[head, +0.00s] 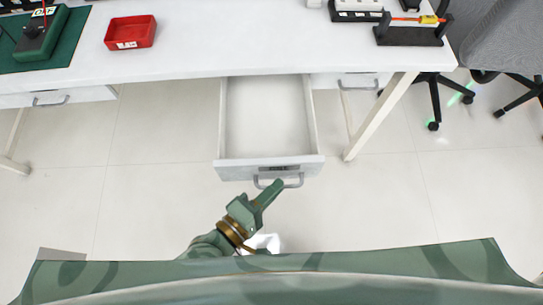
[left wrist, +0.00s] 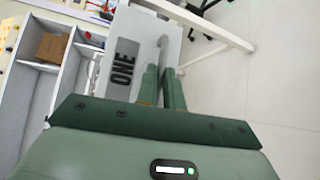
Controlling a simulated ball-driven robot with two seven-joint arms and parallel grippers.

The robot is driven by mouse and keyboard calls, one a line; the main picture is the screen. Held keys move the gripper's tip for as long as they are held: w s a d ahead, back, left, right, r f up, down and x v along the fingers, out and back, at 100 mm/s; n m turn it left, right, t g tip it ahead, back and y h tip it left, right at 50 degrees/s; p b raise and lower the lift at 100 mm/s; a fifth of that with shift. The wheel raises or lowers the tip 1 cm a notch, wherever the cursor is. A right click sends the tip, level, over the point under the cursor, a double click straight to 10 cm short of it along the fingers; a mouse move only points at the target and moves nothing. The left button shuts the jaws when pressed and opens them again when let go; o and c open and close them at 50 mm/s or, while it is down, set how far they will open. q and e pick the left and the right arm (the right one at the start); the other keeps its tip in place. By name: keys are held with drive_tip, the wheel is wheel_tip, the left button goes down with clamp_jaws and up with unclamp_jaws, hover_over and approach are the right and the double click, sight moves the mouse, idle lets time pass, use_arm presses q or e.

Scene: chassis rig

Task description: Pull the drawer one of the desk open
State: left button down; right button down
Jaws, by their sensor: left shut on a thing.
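The drawer (head: 267,115) is pulled well out from under the white desk, and the part of its inside that shows is bare. In the left wrist view its front panel (left wrist: 143,30) carries the black word ONE. A grey bar handle (head: 293,181) is on that front; it also shows in the left wrist view (left wrist: 163,41). My left gripper (head: 278,184) is at the handle and shut on it; its two fingers (left wrist: 160,76) reach the bar in the left wrist view. My right gripper is not in view.
The white desk (head: 215,45) holds a red tray (head: 130,32), a green mat (head: 68,50) and a black stand (head: 410,36). Closed drawers sit left and right of the open one. A desk leg (head: 380,117) stands to the right.

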use_arm(q)
drive_tip(key=shift+s, duration=0.65)
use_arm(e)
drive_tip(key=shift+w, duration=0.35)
use_arm(q)
drive_tip(key=c, duration=1.5)
unclamp_jaws()
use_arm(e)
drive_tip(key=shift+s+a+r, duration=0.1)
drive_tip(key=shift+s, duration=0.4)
